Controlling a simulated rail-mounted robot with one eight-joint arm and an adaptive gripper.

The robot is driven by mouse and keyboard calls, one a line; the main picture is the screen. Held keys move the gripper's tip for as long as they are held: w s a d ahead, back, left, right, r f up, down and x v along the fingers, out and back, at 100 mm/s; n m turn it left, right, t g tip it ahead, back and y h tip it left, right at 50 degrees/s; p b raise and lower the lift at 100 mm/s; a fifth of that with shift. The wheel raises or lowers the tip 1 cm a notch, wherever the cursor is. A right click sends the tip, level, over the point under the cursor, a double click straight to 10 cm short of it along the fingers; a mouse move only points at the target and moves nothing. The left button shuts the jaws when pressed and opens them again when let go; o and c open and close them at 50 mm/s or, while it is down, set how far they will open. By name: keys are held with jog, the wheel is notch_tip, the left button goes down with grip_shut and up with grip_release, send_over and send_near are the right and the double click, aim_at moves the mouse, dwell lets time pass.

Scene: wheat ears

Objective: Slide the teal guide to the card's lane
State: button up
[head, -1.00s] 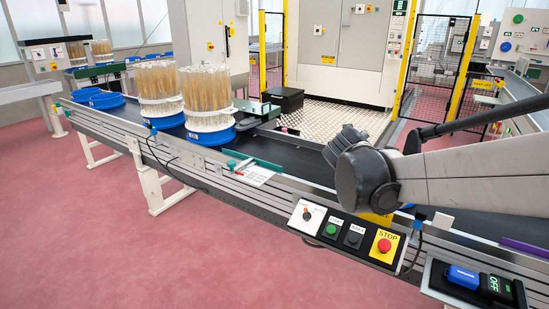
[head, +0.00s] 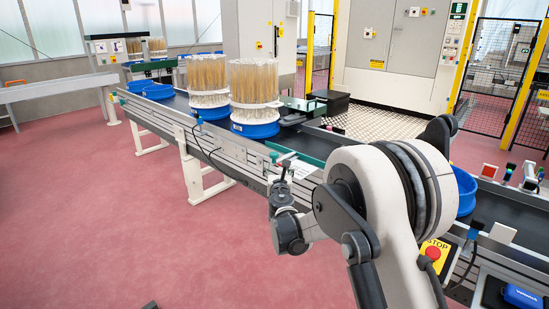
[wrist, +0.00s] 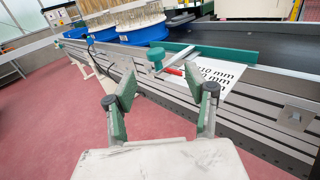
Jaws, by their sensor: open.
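The teal guide (wrist: 228,54) is a long bar at the near edge of the conveyor; it also shows in the head view (head: 294,154). A teal knob (wrist: 156,56) on a metal clamp stands at its left end, with a red pointer (wrist: 174,71) beside it. The white card (wrist: 217,79) lies on the rail to the right of the pointer. It has black print, partly readable as "10 mm". My gripper (wrist: 159,86) is open and empty, in front of the rail, with the knob beyond and between its fingers. It appears apart from the knob.
Two clear containers of wheat ears stand in blue trays (head: 255,129) on the conveyor (head: 325,150), left of the guide. A blue tub (head: 466,192) sits farther right. The red stop button (head: 433,253) is on the near side by my arm. Floor in front is clear.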

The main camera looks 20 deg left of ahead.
aim_at(274, 156)
jog(key=shift+n, duration=0.3)
jog(key=b+x, duration=0.1)
jog(key=x, duration=0.3)
jog(key=b+x, duration=0.1)
jog(key=x, duration=0.4)
jog(key=a+f+b+x, duration=0.1)
jog(key=x, duration=0.4)
jog(key=shift+s+a, duration=0.1)
jog(key=shift+s, duration=0.15)
jog(key=shift+r, duration=0.1)
grip_shut()
